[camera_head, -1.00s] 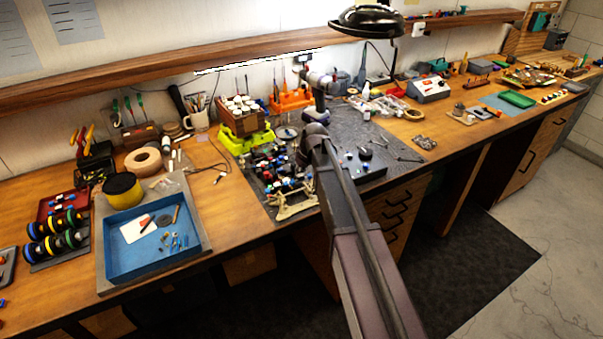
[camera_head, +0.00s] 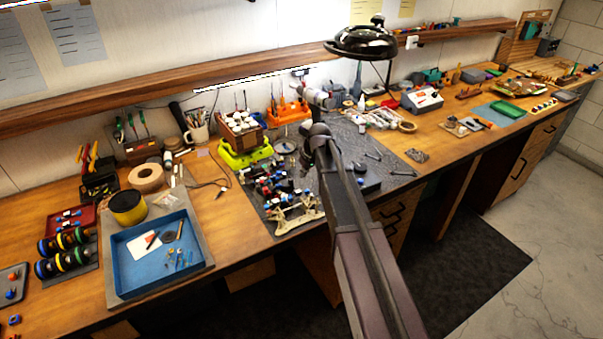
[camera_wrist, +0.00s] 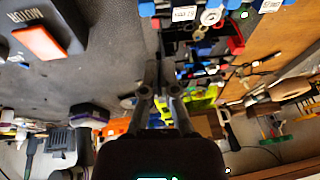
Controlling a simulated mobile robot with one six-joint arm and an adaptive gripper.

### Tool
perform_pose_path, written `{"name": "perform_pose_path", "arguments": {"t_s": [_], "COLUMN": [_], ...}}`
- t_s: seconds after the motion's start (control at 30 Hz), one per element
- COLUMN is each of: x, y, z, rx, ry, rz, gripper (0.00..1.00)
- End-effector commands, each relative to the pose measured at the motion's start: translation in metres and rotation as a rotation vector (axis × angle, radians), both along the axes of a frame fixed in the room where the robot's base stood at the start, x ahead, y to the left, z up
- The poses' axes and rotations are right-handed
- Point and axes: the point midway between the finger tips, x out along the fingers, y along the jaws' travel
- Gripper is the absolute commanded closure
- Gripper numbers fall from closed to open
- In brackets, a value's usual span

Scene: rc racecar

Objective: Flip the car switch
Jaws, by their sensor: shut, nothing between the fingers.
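In the wrist view, an orange-red rocker switch (camera_wrist: 39,42) sits on a black box labelled "MOTOR" at the upper left, with the label upside down. In the head view, a dark box (camera_head: 367,181) lies on the grey mat just right of my arm; I cannot make out a switch there. My gripper (camera_wrist: 159,86) is shut and empty in the middle of the wrist view. It is to the right of the switch and apart from it in the picture.
Small blue, red and black parts (camera_head: 272,186) crowd the mat left of my arm. A yellow-green stand (camera_head: 238,160) and a blue tray (camera_head: 122,279) are farther left. A black lamp (camera_head: 362,41) hangs above the bench. Loose tools lie right of the dark box.

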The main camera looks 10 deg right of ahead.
Motion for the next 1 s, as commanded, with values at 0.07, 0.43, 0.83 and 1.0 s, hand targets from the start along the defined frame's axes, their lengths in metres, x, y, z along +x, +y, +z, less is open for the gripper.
{"name": "perform_pose_path", "arguments": {"t_s": [0.07, 0.43, 0.83, 1.0], "x": [-0.002, -0.008, -0.012, -0.012], "y": [-0.002, -0.011, -0.017, -0.017], "z": [0.011, 0.041, 0.058, 0.058], "rx": [0.000, 0.000, 0.000, 0.000], "ry": [0.000, 0.000, 0.000, 0.000], "rz": [0.000, 0.000, 0.000, 0.000], "gripper": [1.00, 1.00, 1.00, 1.00]}}
